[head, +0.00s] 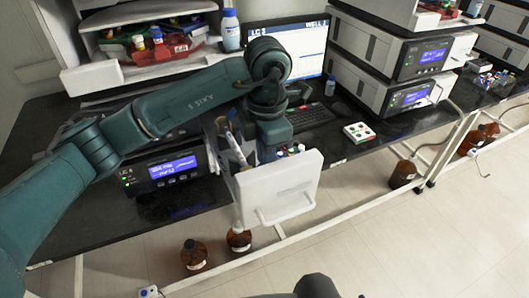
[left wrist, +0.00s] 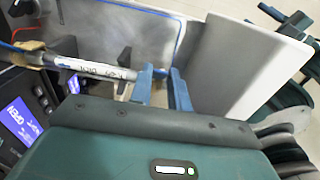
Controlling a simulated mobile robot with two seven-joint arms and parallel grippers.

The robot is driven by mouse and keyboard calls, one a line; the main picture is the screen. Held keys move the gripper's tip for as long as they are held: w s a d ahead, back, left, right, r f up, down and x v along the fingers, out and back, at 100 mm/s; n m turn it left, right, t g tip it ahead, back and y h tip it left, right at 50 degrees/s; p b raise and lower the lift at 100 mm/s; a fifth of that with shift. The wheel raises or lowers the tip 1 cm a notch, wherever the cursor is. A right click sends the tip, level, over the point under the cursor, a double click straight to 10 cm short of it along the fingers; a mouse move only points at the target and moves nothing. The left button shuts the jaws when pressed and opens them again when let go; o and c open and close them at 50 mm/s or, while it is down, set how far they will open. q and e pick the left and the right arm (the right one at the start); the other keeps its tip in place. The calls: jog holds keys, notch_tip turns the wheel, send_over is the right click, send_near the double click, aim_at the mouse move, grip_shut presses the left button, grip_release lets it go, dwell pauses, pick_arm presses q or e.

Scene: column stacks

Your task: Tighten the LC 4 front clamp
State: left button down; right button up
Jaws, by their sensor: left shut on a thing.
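The LC 4 module (head: 172,170) stands at the left of the bench with a lit blue display, which also shows in the left wrist view (left wrist: 20,120), where it reads "OPEN". Its white door (head: 282,188) stands open toward me, and its panel is at the right of the left wrist view (left wrist: 245,75). A labelled column (head: 234,145) lies in the compartment; in the left wrist view the column (left wrist: 95,68) ends in a blue front clamp (left wrist: 155,72). My left gripper (left wrist: 168,84) is shut on this clamp. In the head view its fingers are mostly hidden behind the arm and door.
A vial tray (head: 359,133) and keyboard (head: 310,116) are on the bench to the right. Another stacked instrument (head: 395,75) stands behind them. Brown bottles (head: 194,254) stand on the floor under the bench.

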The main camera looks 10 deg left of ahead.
pick_arm(q)
jog(key=shift+f, duration=0.1)
jog(key=c, duration=1.3)
grip_release()
jog(key=shift+r, duration=0.35)
notch_tip(320, 180, up, 13)
jog(key=shift+d+f+b, duration=0.1)
jog(key=shift+f+b, duration=0.1)
jog(key=shift+b, duration=0.5)
pick_arm(e)
jog(key=shift+a+f, duration=0.15)
jog(key=shift+f, duration=0.1)
